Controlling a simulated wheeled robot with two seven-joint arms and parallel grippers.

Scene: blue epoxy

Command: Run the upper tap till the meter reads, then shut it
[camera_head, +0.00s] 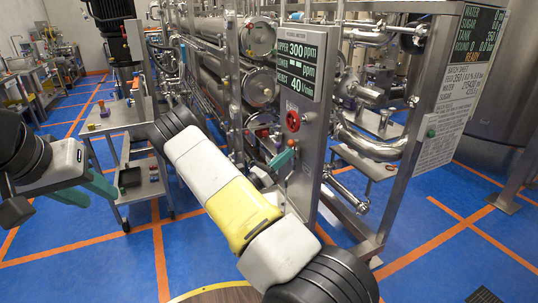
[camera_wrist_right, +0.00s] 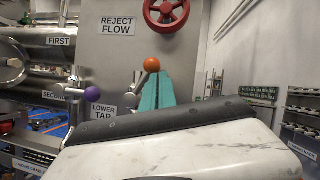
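The meter board (camera_head: 300,68) in the head view reads upper 300 ppm, dashes for lower, and reject 40 l/min. The "LOWER TAP" label (camera_wrist_right: 103,112) is beside the purple one; no upper tap label shows. My right gripper (camera_wrist_right: 157,82) has its teal fingers together, right by the orange ball; contact cannot be told. It also shows at the panel (camera_head: 284,158). My left gripper (camera_head: 88,190) hangs open and empty at the left.
A red handwheel (camera_head: 292,121) sits on the steel panel above my right gripper. A steel trolley (camera_head: 140,185) stands between my arms. Pipes and a framed rack (camera_head: 405,150) stand at the right. Blue floor with orange lines is clear in front.

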